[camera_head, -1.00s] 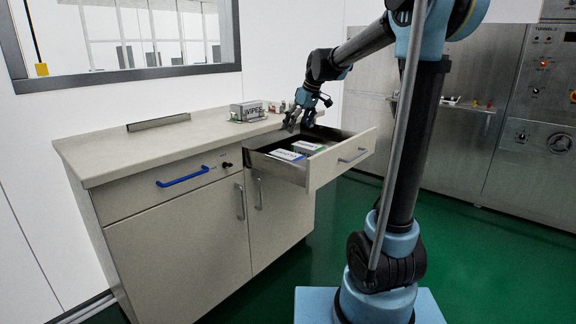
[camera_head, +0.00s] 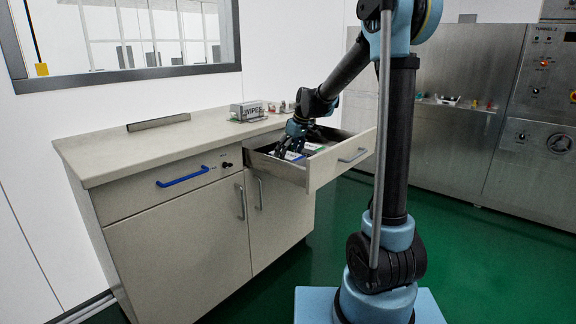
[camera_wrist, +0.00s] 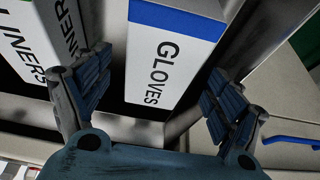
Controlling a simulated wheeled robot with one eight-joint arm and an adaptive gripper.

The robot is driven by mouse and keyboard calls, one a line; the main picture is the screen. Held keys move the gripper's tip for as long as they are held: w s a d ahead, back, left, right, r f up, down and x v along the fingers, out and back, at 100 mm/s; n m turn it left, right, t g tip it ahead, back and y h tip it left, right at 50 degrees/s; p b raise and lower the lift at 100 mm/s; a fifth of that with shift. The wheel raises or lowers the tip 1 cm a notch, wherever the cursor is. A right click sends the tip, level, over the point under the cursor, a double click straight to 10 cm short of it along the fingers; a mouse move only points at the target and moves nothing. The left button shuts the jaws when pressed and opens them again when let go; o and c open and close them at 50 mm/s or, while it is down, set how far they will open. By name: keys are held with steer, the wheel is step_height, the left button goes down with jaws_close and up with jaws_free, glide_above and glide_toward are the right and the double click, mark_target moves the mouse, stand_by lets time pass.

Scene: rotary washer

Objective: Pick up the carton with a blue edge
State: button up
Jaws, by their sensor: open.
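The carton with a blue edge (camera_wrist: 168,60) is white, marked GLOVES, and lies in the open drawer (camera_head: 318,172). In the head view only a bit of the cartons shows under my gripper. My gripper (camera_head: 288,152) is open and reaches down into the drawer over the cartons. In the wrist view my gripper's fingers (camera_wrist: 160,97) stand to the left and right of the gloves carton, with the carton between them in the picture. I cannot tell whether a finger touches it.
A second white carton marked LINERS (camera_wrist: 42,45), with a green edge, lies left of the gloves carton, close to the left finger. The drawer walls surround both.

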mark_target(288, 154)
steer(key=shift+x, duration=1.5)
steer(key=c, duration=1.3)
steer(key=shift+c, duration=0.2)
